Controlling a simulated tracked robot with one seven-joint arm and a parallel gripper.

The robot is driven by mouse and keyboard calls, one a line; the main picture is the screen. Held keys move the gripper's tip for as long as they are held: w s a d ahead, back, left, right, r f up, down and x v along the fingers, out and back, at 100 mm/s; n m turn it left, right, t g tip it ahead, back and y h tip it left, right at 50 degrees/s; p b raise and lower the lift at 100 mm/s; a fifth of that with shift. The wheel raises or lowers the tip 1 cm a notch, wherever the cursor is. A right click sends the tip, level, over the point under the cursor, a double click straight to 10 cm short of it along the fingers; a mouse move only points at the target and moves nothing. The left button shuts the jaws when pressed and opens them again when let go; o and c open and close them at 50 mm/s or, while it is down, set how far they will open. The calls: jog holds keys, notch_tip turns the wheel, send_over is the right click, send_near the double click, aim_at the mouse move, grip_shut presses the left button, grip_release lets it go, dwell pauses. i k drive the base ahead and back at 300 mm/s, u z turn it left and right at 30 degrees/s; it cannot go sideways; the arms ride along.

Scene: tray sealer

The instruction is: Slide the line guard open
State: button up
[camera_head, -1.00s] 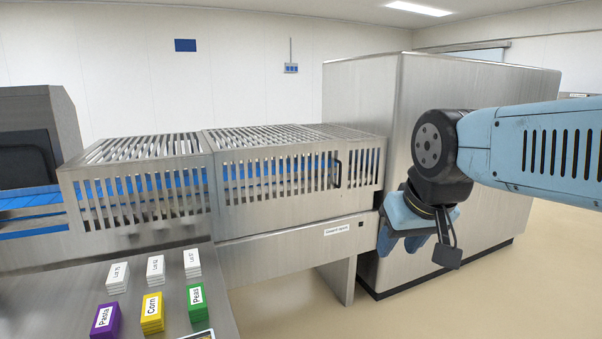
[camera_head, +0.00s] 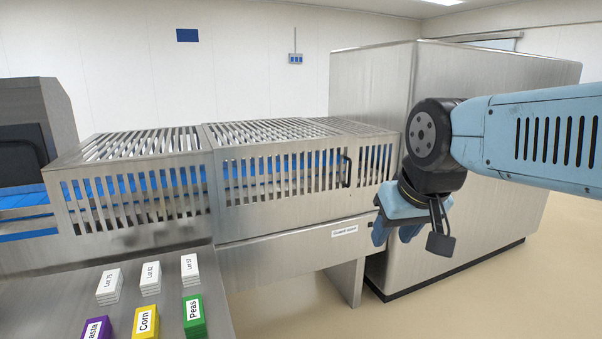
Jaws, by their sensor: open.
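The line guard (camera_head: 283,205) is a slotted steel cover over the blue conveyor, in the middle of the view. Its black handle (camera_head: 347,170) stands upright near the right end of its front face. A small label (camera_head: 344,230) sits on the panel below it. My gripper (camera_head: 380,236) hangs to the right of the handle and lower, in front of the guard's right end. It is apart from the handle and appears empty. Its fingers point down and left, partly hidden behind each other.
A second slotted cover (camera_head: 135,203) stands to the left. The large steel cabinet (camera_head: 470,150) is behind my arm on the right. White lot stacks (camera_head: 150,278), a yellow Corn stack (camera_head: 146,315) and a green Peas stack (camera_head: 194,314) lie on the front-left counter. Floor is clear at front right.

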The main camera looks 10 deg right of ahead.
aim_at(227, 152)
jog(key=u, duration=0.05)
jog(key=k, duration=0.65)
jog(key=z, duration=0.25)
jog(key=i, duration=0.5)
jog(key=z, duration=0.65)
jog(key=i, duration=0.7)
jog(key=u, duration=0.15)
